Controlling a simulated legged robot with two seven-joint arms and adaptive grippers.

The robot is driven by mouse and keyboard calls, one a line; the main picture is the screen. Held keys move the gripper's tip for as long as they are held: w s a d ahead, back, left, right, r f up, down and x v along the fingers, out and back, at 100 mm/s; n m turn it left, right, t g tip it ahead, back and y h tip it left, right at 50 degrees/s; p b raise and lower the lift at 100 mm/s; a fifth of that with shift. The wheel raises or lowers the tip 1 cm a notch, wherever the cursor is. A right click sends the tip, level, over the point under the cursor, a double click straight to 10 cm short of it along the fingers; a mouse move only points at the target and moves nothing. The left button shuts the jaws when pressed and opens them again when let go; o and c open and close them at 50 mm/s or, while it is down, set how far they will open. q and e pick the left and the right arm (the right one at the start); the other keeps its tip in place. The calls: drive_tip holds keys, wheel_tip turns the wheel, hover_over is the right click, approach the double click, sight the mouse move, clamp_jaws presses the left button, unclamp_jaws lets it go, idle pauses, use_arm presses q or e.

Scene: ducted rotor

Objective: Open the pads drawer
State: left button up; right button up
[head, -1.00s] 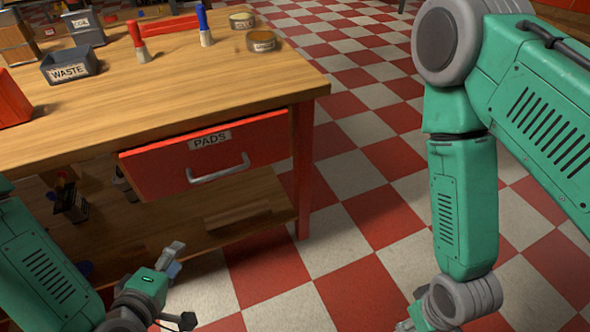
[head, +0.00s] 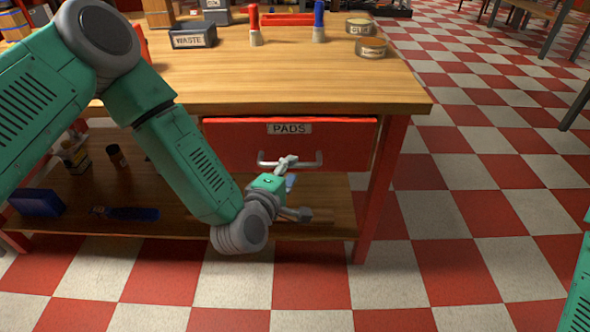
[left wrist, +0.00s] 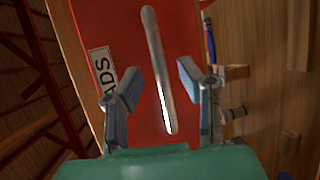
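The pads drawer (head: 235,145) is a red front under the wooden bench top, marked with a PADS label (head: 289,128). It looks shut. Its grey bar handle (head: 314,161) runs across the front. My right gripper is out of view; only a bit of that arm shows at the right edge.
The bench top (head: 290,88) carries a WASTE bin (head: 193,35), a red-handled brush (head: 254,28), a blue-handled brush (head: 319,22) and tins (head: 371,47). A lower shelf (head: 335,195) lies below the drawer. The checkered floor (head: 470,180) to the right is clear.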

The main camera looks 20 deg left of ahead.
use_arm(q)
drive_tip(key=shift+w+a+f, duration=0.15)
drive_tip(key=shift+w, duration=0.35)
drive_tip(key=shift+w+a+f, duration=0.1)
drive_tip(key=shift+w+f, duration=0.05)
drive_tip(key=shift+w, duration=0.35)
drive_tip(key=shift+w+a, duration=0.25)
drive_tip(key=shift+a, duration=0.05)
drive_tip(key=shift+a+f, duration=0.1)
drive_tip(key=shift+a, duration=0.1)
drive_tip(key=shift+d, duration=0.3)
drive_tip(key=shift+c, duration=1.1)
drive_tip(key=shift+d, duration=0.25)
clamp_jaws()
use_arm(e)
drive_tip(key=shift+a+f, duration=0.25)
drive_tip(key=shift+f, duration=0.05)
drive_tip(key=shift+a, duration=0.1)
